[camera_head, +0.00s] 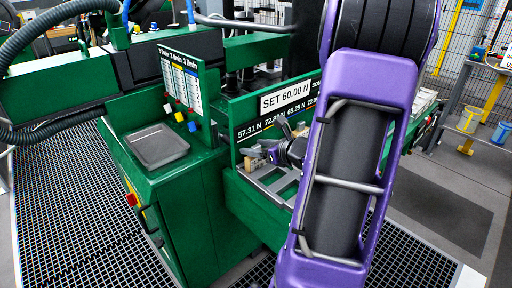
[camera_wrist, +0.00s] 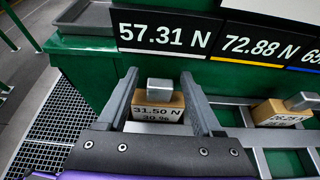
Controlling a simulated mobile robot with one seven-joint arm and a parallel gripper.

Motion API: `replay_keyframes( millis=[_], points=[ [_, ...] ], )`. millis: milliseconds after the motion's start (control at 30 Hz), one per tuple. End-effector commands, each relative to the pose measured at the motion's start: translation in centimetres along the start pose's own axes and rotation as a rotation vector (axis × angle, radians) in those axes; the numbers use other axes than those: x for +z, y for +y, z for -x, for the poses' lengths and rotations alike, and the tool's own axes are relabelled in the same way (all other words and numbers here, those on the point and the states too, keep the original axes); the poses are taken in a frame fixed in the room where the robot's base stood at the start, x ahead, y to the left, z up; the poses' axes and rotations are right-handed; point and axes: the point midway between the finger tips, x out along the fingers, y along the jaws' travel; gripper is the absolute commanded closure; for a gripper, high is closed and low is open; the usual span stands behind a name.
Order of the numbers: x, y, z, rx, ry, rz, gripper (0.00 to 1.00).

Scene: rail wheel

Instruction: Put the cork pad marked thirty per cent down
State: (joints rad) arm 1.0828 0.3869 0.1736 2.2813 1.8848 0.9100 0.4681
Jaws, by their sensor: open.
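The tan cork pad marked 31.50 N and 30 % (camera_wrist: 157,108) shows in the wrist view, with a grey metal block on top. It lies between the two grey fingers of my gripper (camera_wrist: 158,80), which are spread apart on either side of it. I cannot tell whether either finger touches it. In the head view my gripper (camera_head: 290,152) is over the grey rack (camera_head: 265,180) on the green machine; my purple arm hides much of that area.
Another tan pad, apparently marked 26.25 N (camera_wrist: 275,112), sits to the right in the rack. A display reading 57.31 N (camera_wrist: 163,35) stands just behind. A SET 60.00 N sign (camera_head: 285,97) is above it. An empty dark tray (camera_head: 157,145) is on the left.

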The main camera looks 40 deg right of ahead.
Motion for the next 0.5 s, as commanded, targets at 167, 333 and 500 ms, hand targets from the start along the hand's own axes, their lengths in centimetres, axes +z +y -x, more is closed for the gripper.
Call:
replay_keyframes(
  millis=[167, 333, 500],
  points=[
    [0.3, -0.1, 1.0, -0.003, 0.0, 0.0, 0.33],
    [0.5, -0.1, 4.4, -0.006, 0.0, 0.001, 0.33],
    [0.4, -0.1, 8.2, -0.005, 0.0, 0.0, 0.33]
  ],
)
